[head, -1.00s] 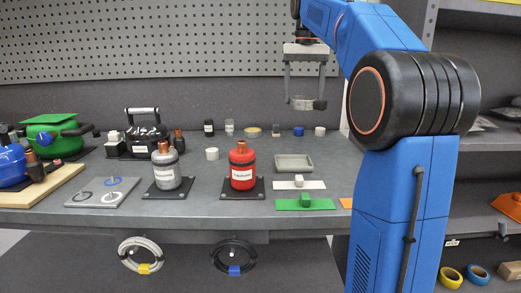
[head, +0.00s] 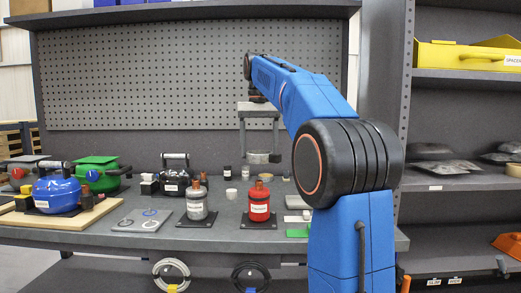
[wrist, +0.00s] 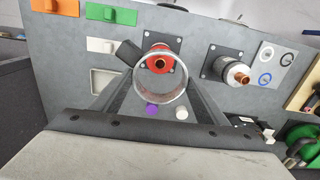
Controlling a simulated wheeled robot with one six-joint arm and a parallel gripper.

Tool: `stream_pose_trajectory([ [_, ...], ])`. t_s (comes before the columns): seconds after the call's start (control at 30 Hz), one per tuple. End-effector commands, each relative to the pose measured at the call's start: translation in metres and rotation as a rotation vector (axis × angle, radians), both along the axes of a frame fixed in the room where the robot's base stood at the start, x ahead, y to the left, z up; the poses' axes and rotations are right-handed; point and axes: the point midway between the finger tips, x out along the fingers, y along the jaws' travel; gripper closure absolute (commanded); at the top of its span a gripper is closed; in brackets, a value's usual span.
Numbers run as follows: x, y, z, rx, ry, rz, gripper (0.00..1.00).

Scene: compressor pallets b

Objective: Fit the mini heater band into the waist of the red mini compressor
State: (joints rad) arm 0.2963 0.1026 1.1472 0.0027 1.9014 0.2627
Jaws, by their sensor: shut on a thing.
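The mini heater band, a thin grey ring (head: 258,158), is pinched in my gripper (head: 260,151), which is shut on it above the bench. In the wrist view the band (wrist: 162,99) appears as an open ring between the fingers. A dark block sits at its upper left. The red mini compressor (head: 259,205) stands upright on a dark plate, with a copper top and a white label. In the wrist view the red compressor (wrist: 173,60) shows through the ring's upper part, off its centre. The band is apart from and above it; its waist is hard to make out.
A grey mini compressor (head: 196,205) stands left of the red one. A plate with rings (head: 142,220) lies farther left, then the blue (head: 57,196) and green (head: 97,175) compressors.

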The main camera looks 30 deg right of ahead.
Motion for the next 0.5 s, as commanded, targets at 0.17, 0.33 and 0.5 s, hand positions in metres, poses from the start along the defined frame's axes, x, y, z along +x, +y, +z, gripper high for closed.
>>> stream_pose_trajectory([
  [0.17, 0.0, 0.0, 0.0, 0.0, 0.0, 0.001, 0.59],
  [0.33, 0.0, 0.0, -0.005, 0.001, 0.001, 0.003, 0.59],
  [0.5, 0.0, 0.0, -0.017, 0.001, 0.001, 0.003, 0.59],
])
